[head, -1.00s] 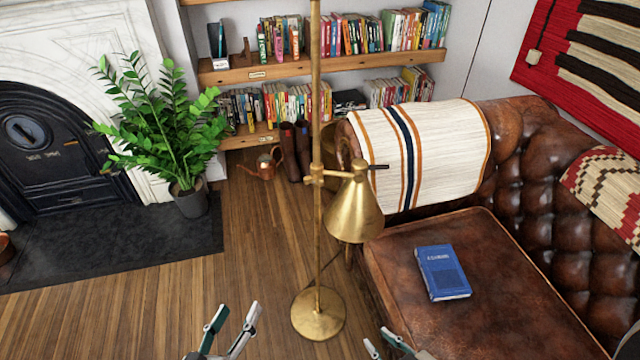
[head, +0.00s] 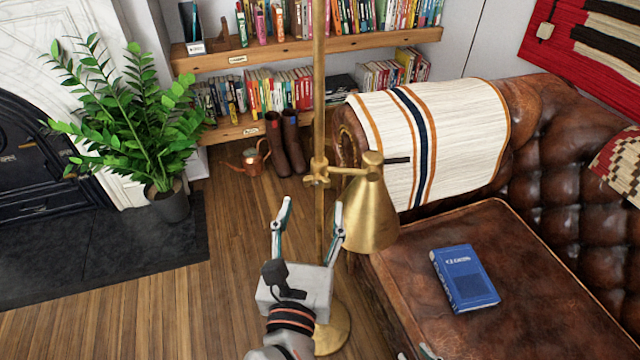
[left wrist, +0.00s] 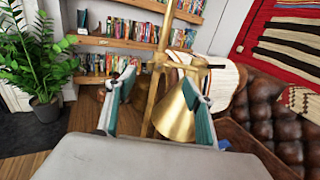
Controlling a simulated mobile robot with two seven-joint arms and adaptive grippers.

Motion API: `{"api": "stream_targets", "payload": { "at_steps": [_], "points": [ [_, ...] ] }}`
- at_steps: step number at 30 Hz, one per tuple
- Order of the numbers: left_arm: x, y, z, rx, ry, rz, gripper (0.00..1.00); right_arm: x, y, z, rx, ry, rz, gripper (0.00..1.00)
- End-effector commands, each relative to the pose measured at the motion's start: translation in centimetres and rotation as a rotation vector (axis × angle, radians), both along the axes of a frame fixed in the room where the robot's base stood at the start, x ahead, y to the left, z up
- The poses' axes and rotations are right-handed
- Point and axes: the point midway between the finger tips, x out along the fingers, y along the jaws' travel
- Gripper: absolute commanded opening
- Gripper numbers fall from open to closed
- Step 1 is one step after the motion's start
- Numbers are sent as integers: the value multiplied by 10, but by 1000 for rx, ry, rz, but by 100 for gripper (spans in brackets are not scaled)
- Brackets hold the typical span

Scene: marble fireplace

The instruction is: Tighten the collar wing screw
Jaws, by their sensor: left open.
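A brass floor lamp has a pole (head: 319,70) with a collar (head: 318,170) where the side arm carries its cone shade (head: 372,215). A small brass knob, apparently the wing screw (head: 307,181), sticks out on the collar's left side. The collar also shows in the left wrist view (left wrist: 161,60). My left gripper (head: 311,207) is open and empty, just below the collar in the head view. In the left wrist view, the pole and part of the shade appear between its fingers. Only a fingertip of my right gripper (head: 428,351) shows at the bottom edge.
A leather sofa (head: 400,270) with a blue book (head: 465,278) and striped blanket (head: 465,130) stands right of the lamp. Bookshelves (head: 300,53), boots (head: 290,145) and a copper watering can (head: 250,160) are behind. A potted plant (head: 165,205) is left; wood floor (head: 235,240) between is clear.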

Motion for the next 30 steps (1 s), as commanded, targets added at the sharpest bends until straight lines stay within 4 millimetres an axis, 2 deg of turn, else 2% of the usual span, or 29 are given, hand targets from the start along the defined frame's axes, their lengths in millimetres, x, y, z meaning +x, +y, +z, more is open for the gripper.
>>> {"api": "stream_targets", "payload": {
  "at_steps": [6,12,17,24,28,29,30],
  "points": [
    [35,-4,2,3,-6,3,53,0,1,0,2,1,-2,26],
    [59,-7,1,5,-6,3,53,-1,2,-2,6,3,-1,26],
    [66,-8,1,5,-4,3,53,-1,3,-1,8,3,-1,26],
    [67,-8,1,5,-5,3,53,0,3,0,9,0,0,26],
    [66,-8,1,5,-5,3,19,1,3,0,7,-1,-1,26],
    [66,-8,1,5,-5,3,14,1,3,0,7,-1,-1,26],
    [66,-8,1,5,-5,3,14,1,3,0,7,-1,-1,26]
  ]
}}
